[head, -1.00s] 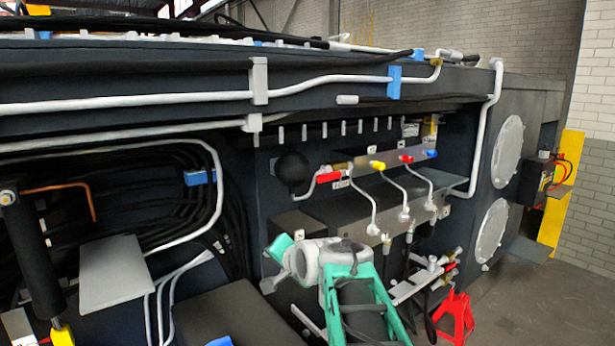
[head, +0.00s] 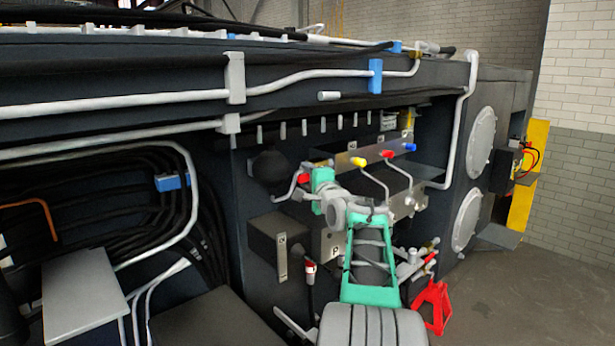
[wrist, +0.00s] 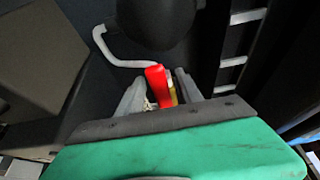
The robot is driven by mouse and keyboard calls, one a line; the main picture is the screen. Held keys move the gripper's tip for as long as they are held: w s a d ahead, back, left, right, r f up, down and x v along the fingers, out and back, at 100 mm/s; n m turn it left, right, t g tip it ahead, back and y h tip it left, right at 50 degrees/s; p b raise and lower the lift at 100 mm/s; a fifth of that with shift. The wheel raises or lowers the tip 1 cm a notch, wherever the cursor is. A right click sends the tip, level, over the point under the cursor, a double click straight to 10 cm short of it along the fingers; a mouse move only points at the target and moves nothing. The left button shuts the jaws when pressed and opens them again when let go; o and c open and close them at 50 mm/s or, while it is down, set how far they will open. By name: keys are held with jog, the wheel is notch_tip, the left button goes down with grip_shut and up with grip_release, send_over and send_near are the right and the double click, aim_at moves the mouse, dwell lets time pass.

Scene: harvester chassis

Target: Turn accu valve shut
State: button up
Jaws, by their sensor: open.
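The red valve handle (head: 303,178) sits at the left end of the valve row, below and right of a black sphere (head: 269,166). In the wrist view the red handle (wrist: 156,86) stands between the two grey fingers of my gripper (wrist: 160,80). The fingers are apart; I cannot tell whether either touches the handle. A yellowish fitting (wrist: 172,92) shows just right of the handle. In the head view my gripper (head: 312,176) is up at this handle, and its green body hides part of the valve.
A yellow handle (head: 359,161), another red handle (head: 387,154) and a blue handle (head: 410,147) line the metal rail to the right. A bent white pipe (wrist: 125,50) runs beside the sphere. A red stand (head: 433,305) is on the floor. Open floor lies at right.

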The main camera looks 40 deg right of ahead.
grip_shut()
dwell(0.3)
dwell(1.1)
